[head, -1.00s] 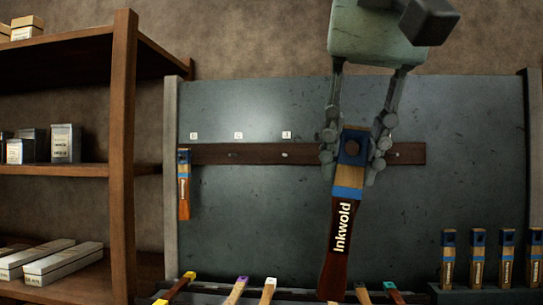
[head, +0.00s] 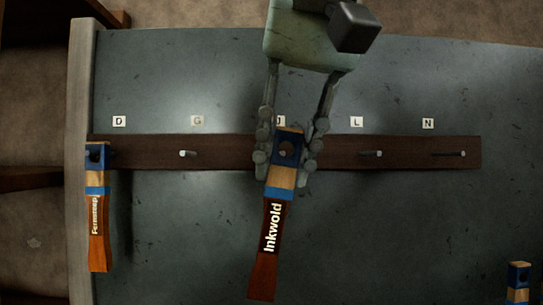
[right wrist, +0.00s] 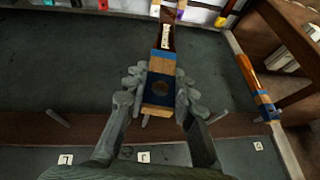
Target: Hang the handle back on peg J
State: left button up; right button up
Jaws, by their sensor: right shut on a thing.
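My right gripper (head: 287,152) is shut on the blue-topped end of the Inkwold handle (head: 270,225), which hangs below it, slightly tilted, its brown grip down. The hole in the blue end faces the head camera. In the head view this end covers the place of peg J on the dark rail (head: 215,153), just under the partly hidden J label (head: 282,121). In the right wrist view the handle (right wrist: 162,65) is between the fingers, and a peg (right wrist: 145,121) shows beside its blue end, near the J label (right wrist: 143,156). My left gripper is not in view.
Pegs at G (head: 187,153), L (head: 372,153) and N (head: 450,153) are bare. Another blue-topped handle (head: 518,280) stands at the lower right.

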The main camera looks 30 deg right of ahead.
jog(key=shift+w+d+f, duration=0.15)
jog(key=shift+w+d, duration=0.7)
jog(key=shift+w, duration=0.5)
jog(key=shift+w+d+f, duration=0.1)
jog(key=shift+w+d, duration=0.8)
jog(key=shift+w, duration=0.5)
jog(key=shift+w+d+f, duration=0.15)
jog(key=shift+w+d, duration=0.7)
jog(key=shift+w, duration=0.5)
jog(key=shift+f, duration=0.1)
